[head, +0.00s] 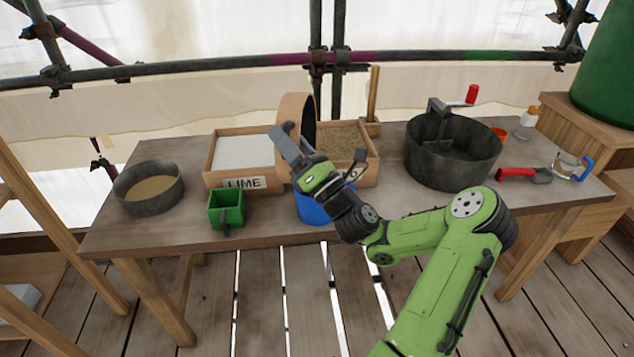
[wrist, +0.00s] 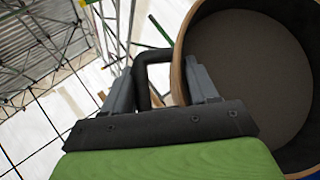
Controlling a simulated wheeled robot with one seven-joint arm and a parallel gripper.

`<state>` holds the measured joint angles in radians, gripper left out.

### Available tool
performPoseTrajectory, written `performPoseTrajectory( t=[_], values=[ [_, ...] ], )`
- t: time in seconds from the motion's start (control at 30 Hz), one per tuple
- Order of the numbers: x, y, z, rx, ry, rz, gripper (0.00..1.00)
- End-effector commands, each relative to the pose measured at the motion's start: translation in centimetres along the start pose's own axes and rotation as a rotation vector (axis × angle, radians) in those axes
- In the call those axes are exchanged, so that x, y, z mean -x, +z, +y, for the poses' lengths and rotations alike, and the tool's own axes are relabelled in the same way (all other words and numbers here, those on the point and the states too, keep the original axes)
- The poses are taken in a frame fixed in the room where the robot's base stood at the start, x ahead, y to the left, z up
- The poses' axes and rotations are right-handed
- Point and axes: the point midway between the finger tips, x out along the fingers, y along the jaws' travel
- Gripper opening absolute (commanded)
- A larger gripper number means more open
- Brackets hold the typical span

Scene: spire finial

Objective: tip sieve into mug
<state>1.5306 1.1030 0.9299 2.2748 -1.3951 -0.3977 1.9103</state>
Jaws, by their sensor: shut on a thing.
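The sieve (head: 294,117) has a round wooden rim and is tilted steeply, almost on edge, above the table. In the wrist view the sieve (wrist: 250,70) shows its dark grey inside at the right. My gripper (head: 283,140) is shut on the sieve's black handle; the handle (wrist: 148,75) also shows between the two fingers in the wrist view. A blue vessel (head: 312,207), seemingly the mug, stands on the table below the sieve and my gripper. My wrist hides much of it, and its contents cannot be seen.
A lime box (head: 211,166) and a sand box (head: 371,172) stand behind. A green square container (head: 227,209) and a grey pan (head: 148,198) are at left.

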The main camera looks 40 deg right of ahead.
Motion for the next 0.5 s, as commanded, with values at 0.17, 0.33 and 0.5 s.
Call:
performPoseTrajectory(
  t=[0.17, 0.33, 0.5],
  values=[
    [0.13, 0.25, 0.03, -0.007, 0.005, -0.014, 0.1],
    [0.3, 0.43, -0.03, -0.015, 0.009, -0.028, 0.1],
    [0.49, 0.63, -0.06, -0.023, 0.014, -0.042, 0.1]
  ],
)
